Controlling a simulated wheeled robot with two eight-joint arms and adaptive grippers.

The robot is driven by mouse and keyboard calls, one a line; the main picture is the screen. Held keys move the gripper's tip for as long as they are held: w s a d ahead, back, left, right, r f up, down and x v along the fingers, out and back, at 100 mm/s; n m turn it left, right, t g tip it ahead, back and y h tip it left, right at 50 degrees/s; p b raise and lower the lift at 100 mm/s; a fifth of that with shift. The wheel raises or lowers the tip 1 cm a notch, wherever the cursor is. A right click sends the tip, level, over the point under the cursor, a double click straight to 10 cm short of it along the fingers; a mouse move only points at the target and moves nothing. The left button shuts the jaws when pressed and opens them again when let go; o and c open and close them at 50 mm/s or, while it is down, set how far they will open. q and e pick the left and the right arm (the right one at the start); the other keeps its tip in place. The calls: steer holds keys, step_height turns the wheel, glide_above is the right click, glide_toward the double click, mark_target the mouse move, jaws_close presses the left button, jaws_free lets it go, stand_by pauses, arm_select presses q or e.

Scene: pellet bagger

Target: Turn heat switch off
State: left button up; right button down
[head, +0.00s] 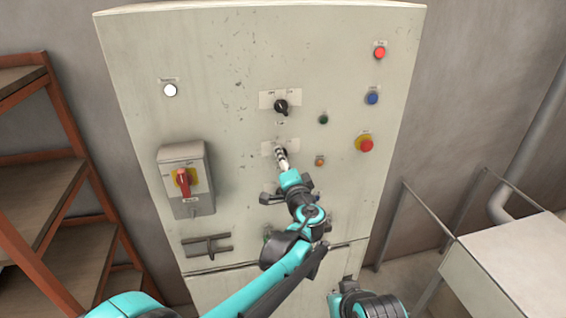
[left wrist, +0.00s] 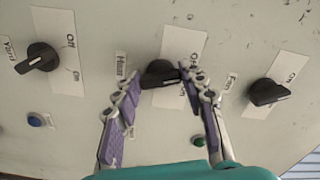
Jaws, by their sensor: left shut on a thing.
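The held black rotary switch (left wrist: 158,73) is the middle one of three in the left wrist view, on a white Off/On plate. Its nearby label is too blurred to read surely, so I cannot confirm it as the heat switch. My left gripper (left wrist: 160,82) is shut on this knob, a fingertip on each side. In the head view my left gripper (head: 281,158) reaches the second knob from the top of the cabinet's middle column. The fingers partly hide the knob, so its exact setting is unclear. My right gripper does not show; only part of my right arm appears at the bottom.
Another black knob (head: 281,107) sits above; a further switch (head: 270,196) sits below, partly behind my arm. A red-handled isolator box (head: 186,182) projects at left. A red button (head: 366,145) is at right. A shelf (head: 40,160) and a table (head: 520,255) flank the cabinet.

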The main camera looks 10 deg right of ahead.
arm_select(q)
steer(key=shift+f+n, duration=0.1)
steer(key=shift+n, duration=0.6)
steer(key=o, duration=1.2)
steer(key=shift+c, duration=0.2)
steer(key=s, duration=1.2)
steer(key=shift+d, duration=0.45)
